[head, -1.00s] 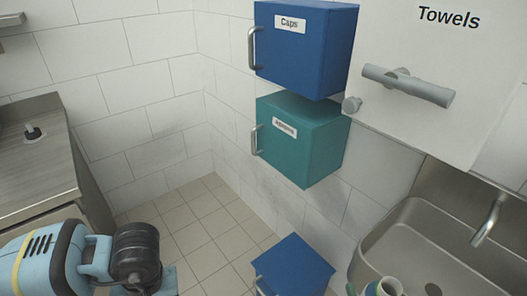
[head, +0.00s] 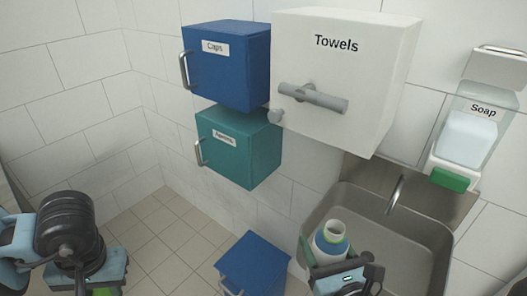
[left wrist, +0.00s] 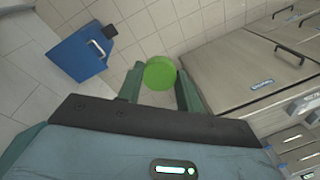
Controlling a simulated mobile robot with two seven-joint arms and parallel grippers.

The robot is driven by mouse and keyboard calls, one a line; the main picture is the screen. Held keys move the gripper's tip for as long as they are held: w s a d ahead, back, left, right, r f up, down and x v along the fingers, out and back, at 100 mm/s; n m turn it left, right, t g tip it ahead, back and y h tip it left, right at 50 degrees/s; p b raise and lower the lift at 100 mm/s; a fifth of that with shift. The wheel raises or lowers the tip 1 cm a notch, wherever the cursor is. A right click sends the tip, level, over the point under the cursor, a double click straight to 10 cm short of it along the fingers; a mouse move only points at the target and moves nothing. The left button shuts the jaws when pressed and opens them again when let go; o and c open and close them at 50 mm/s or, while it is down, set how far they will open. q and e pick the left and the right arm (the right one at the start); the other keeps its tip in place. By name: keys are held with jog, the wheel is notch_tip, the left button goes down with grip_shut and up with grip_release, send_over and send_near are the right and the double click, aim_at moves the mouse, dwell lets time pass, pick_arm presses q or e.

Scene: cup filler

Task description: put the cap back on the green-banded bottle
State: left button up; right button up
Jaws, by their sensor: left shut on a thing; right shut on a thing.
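A steel sink (head: 407,243) with a tap (head: 395,194) lies behind the bottle. A blue bin (head: 254,262) stands on the floor between my grippers. The Caps box (head: 228,75), teal box (head: 237,152), Towels box (head: 345,70) and Soap dispenser (head: 470,135) are on the wall.

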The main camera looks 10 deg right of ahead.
jog(key=w+a+n+g+y, duration=0.2)
jog(key=w+a+n+y, duration=0.1)
jog(key=a, duration=0.5)
jog(key=w+a+r+n+g+y, duration=0.1)
jog(key=w+a+n+g+y, duration=0.1)
jog(key=a+n+y, duration=0.3)
jog(key=w+a+y, duration=0.1)
jog(key=a+y, duration=0.1)
jog(key=y, duration=0.1)
jog(key=shift+a+y, duration=0.3)
jog(key=shift+a, duration=0.1)
pick_arm(q)
jog(key=w+d+r+m+h, duration=0.1)
jog(key=w+d+r, duration=0.2)
jog(key=d+r, duration=0.3)
jog(key=w+d+r, duration=0.3)
jog(key=w+d, duration=0.1)
jog(key=d, duration=0.5)
jog(key=s+d+r+m, duration=0.2)
jog(key=d+r, duration=0.7)
jog(key=d, duration=0.4)
jog(key=shift+s+r+h, duration=0.15)
jog(key=shift+s+h, duration=0.15)
jog(key=shift+h, duration=0.1)
jog(key=shift+d, duration=0.1)
jog(key=shift+f, duration=2.05)
